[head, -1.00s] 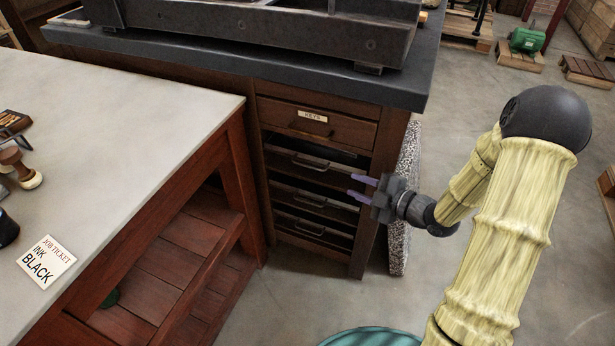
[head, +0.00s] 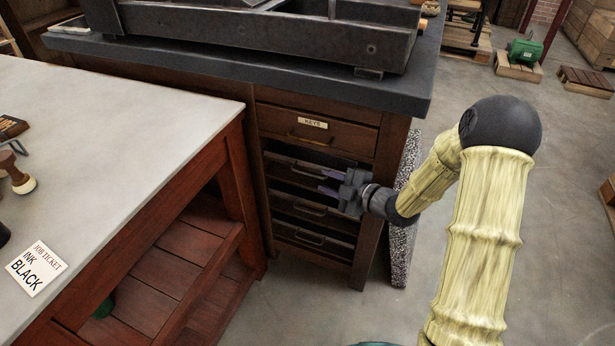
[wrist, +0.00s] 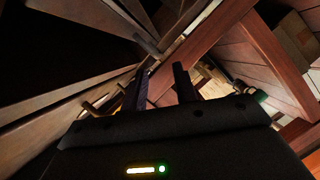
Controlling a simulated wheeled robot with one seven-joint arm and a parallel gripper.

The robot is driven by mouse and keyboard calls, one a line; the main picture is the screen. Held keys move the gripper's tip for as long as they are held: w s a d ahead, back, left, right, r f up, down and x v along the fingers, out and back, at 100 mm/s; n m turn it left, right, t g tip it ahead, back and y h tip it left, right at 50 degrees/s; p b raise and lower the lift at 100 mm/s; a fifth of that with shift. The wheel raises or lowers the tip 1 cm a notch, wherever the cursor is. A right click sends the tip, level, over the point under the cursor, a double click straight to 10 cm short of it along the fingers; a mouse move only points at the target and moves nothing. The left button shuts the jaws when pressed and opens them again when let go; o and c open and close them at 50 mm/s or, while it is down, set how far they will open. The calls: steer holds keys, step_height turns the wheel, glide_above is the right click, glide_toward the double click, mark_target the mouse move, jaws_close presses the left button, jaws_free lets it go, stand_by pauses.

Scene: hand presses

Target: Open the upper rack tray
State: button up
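The wooden rack has several slots below a drawer labelled KEYS (head: 315,124). The upper rack tray (head: 283,160) is the first tray under that drawer. In the wrist view my gripper (wrist: 163,68) also shows a gap between the fingers. Contact with the handle cannot be told.
The lower trays (head: 311,210) sit below with bar handles. A red wooden table (head: 232,185) with a pale top stands close on the left. A dark slab with a heavy press frame (head: 270,38) overhangs the rack. A speckled slab (head: 403,215) leans at the rack's right side.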

mark_target(307, 174)
steer(key=b+x, duration=0.1)
steer(key=x, duration=0.7)
steer(key=shift+d+b, duration=0.1)
steer(key=shift+b, duration=0.25)
steer(key=shift+c, duration=0.4)
jaws_close()
